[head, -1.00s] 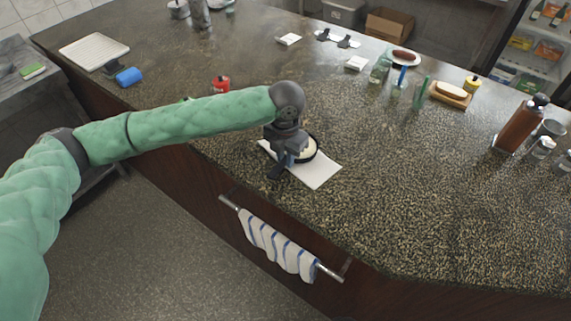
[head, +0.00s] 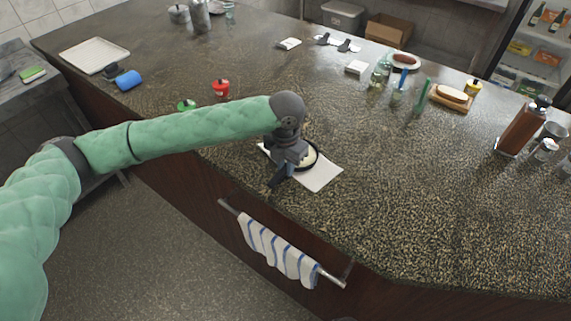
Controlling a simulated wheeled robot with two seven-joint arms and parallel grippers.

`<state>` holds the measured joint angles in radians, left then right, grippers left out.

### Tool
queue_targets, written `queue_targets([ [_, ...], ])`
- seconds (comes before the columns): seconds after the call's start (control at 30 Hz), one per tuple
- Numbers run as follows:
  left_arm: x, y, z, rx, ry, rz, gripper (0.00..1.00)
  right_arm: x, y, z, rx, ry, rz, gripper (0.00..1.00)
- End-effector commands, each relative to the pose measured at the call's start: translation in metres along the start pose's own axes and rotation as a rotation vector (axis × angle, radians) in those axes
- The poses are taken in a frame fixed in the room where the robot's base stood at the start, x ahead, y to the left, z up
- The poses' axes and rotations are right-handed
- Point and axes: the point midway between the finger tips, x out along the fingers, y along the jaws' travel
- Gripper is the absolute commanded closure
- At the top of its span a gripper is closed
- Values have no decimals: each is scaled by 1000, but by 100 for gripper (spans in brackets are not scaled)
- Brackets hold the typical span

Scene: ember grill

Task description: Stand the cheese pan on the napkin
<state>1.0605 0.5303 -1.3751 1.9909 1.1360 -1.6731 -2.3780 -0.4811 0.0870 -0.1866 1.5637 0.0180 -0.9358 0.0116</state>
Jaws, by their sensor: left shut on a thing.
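The cheese pan (head: 312,157) is a small dark round pan with pale contents, in the middle of the head view. It is on or just above a white napkin (head: 321,178) at the near edge of the counter; I cannot tell if it touches. The napkin shows to the right of and below the pan, and a corner shows left of my gripper. My left gripper (head: 279,176) is shut on the pan's handle side and hides part of the pan. My right gripper is not in view.
A striped towel (head: 276,249) hangs on a rail below the counter edge. A red container (head: 221,89) and a green-topped one (head: 186,105) stand behind my left arm. Bottles, glasses and a sausage plate (head: 405,61) are farther back. The counter (head: 420,190) right of the napkin is clear.

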Motion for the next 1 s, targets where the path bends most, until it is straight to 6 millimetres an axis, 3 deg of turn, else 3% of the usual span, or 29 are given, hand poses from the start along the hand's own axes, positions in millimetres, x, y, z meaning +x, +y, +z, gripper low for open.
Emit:
queue_targets([
  [0.27,13,-1,-3,0,11,-1,100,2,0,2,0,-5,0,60],
  [0.3,14,-1,-3,0,13,-1,80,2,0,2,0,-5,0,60],
  [0.4,16,-1,-4,0,15,-1,61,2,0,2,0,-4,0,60],
  [0.77,14,-2,-4,1,16,-3,60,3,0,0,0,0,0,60],
  [0.93,0,-2,-4,2,14,-3,60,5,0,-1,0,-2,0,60],
  [1.0,-11,-1,-2,2,10,-1,60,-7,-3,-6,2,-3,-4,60],
])
